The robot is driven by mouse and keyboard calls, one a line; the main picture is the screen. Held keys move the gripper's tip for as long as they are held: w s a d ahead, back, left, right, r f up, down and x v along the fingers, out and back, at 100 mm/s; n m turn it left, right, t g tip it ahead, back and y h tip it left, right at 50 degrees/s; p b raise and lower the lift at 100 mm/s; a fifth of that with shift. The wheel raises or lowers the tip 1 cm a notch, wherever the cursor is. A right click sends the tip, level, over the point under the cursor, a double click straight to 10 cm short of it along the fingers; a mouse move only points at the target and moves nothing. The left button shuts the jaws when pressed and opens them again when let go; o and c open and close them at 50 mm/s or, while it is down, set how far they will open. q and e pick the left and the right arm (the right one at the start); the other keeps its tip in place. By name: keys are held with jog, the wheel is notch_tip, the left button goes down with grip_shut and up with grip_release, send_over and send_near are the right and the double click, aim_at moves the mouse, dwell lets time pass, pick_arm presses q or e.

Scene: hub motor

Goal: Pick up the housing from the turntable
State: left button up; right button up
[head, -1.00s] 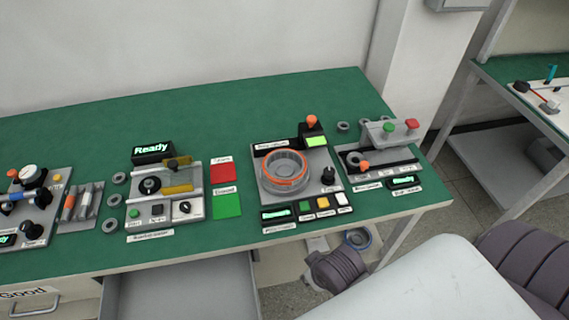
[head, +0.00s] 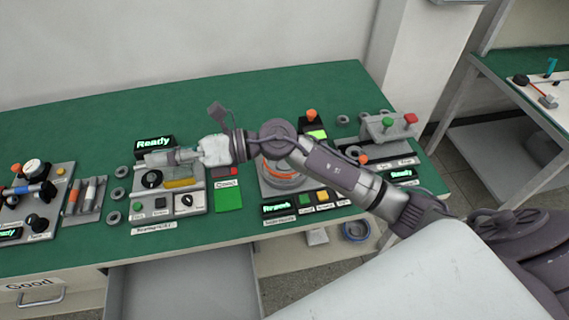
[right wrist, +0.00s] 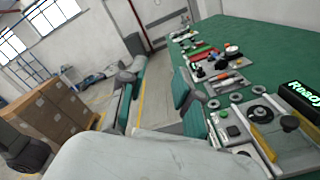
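The housing (head: 279,180), a grey ring with an orange rim, sits on the turntable station (head: 269,192) on the green table. My right forearm crosses in front of it and hides much of it, including most of the turntable. My right gripper (head: 158,158) is to the left of the housing, above the neighbouring station with the yellow part. It points left, away from the housing, and its fingers are too small and blurred to read. My left gripper is in no view.
A green pad (head: 229,198) lies between the two stations. A grey press-like station (head: 384,130) with green and red knobs stands at right. An open drawer (head: 185,285) juts out below the table front. The table's back strip is clear.

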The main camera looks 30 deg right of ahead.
notch_tip(320, 180, down, 5)
jog(key=d+n+g+h, duration=0.2)
jog(key=n+g+h, duration=0.1)
jog(key=n+h, duration=0.1)
jog(key=n+g+h, duration=0.2)
jog(key=h, duration=1.1)
send_over(285, 170)
jog(key=s+a, duration=0.1)
jog(key=s, duration=0.1)
notch_tip(285, 170, down, 6)
notch_tip(285, 170, down, 9)
jog(key=p, duration=0.3)
jog(key=shift+r, duration=0.2)
jog(key=f, duration=0.1)
jog(key=f+p, duration=0.1)
jog(key=f, duration=0.1)
jog(key=shift+s+a+f+p, duration=0.15)
jog(key=shift+s+f+p, duration=0.15)
jog(key=shift+p, duration=0.1)
jog(key=shift+w+f, duration=0.1)
jog(key=shift+f, duration=0.5)
grip_shut()
